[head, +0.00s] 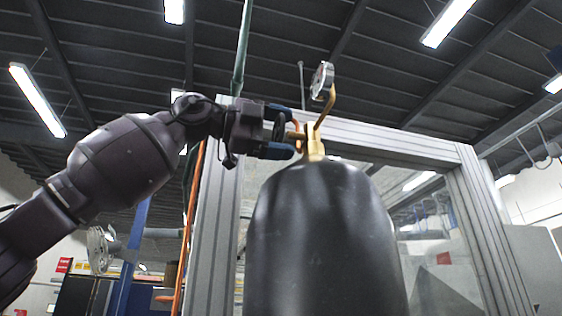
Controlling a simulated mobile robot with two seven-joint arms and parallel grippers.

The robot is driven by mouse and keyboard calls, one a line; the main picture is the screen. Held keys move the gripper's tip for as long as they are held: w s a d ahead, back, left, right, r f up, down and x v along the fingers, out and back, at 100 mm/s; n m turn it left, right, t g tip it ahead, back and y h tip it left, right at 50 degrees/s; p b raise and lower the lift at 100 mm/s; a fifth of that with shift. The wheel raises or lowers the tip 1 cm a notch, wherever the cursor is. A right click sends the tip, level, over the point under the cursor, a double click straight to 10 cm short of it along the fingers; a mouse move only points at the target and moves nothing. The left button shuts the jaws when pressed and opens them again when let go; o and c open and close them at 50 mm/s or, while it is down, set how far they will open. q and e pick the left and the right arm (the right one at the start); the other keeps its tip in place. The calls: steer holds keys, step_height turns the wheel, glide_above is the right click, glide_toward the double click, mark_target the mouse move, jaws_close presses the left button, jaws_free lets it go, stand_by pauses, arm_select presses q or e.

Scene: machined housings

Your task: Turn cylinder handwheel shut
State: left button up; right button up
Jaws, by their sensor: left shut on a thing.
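A tall black gas cylinder (322,240) stands upright in the middle of the head view. A brass valve (314,145) sits on its top, with a bent brass tube rising to a round pressure gauge (322,81). A small dark handwheel (280,127) faces left on the valve's side stem. My left gripper (284,132) comes in from the left at valve height. Its blue-tipped fingers are shut on the handwheel, one above and one below. The fingers and the gripper body hide part of the wheel. My right gripper is not in view.
A grey aluminium frame (385,143) with clear panels stands behind the cylinder. An orange hose (190,225) and a green pipe (242,50) run upright at left. A blue post (133,255) stands further left. The space above the gauge looks clear.

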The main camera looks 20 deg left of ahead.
arm_select(q)
steer(key=m+p, duration=0.1)
steer(key=m, duration=0.4)
steer(key=shift+m, duration=0.3)
steer(key=m+p, duration=0.1)
steer(key=m, duration=0.7)
steer(key=shift+w+a+p, duration=0.1)
steer(key=shift+p, duration=0.3)
steer(key=m, duration=0.2)
steer(key=shift+f+m+p, duration=0.1)
steer(key=shift+m+p, duration=0.25)
steer(key=shift+m, duration=0.05)
steer(key=m, duration=0.6)
steer(key=shift+w, duration=0.1)
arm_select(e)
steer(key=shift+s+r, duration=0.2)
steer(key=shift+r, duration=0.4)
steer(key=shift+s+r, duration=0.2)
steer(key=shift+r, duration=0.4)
arm_select(q)
steer(key=shift+f+m, duration=0.1)
steer(key=shift+m, duration=0.2)
steer(key=o, duration=0.8)
